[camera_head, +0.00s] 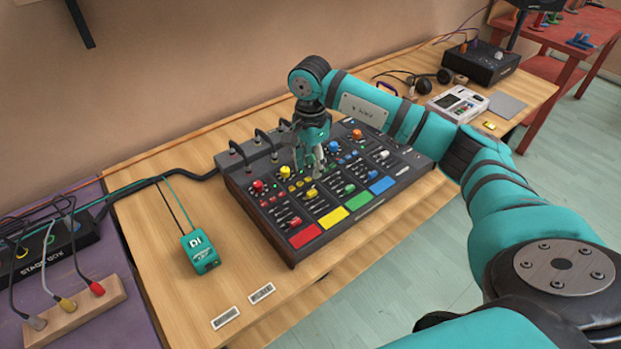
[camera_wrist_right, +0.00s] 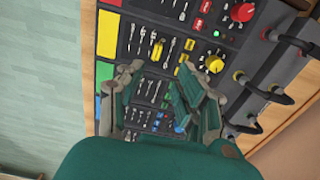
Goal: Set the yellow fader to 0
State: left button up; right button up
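The mixer (camera_head: 262,219) is a dark console on the wooden table, with red, yellow, green and blue pads along its front edge. The yellow fader (camera_head: 311,193) has a small yellow cap behind the yellow pad (camera_head: 333,217). In the right wrist view the yellow fader (camera_wrist_right: 157,51) shows just beyond the fingertips, beside silver sliders. My right gripper (camera_head: 311,165) is above the mixer, pointing down. In the right wrist view its fingers (camera_wrist_right: 160,78) are apart with nothing held between them. I see no contact with the fader. My left gripper is not in view.
A yellow knob (camera_wrist_right: 215,63) and red knob (camera_wrist_right: 242,11) are near the fader's strip. Cable plugs (camera_head: 236,148) stand along the mixer's back edge. A teal DI box (camera_head: 200,252) is left of the mixer. The table's front left is mostly clear around two labels.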

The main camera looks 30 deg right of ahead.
notch_tip(320, 180, up, 4)
jog(key=shift+f, duration=0.1)
dwell(0.4)
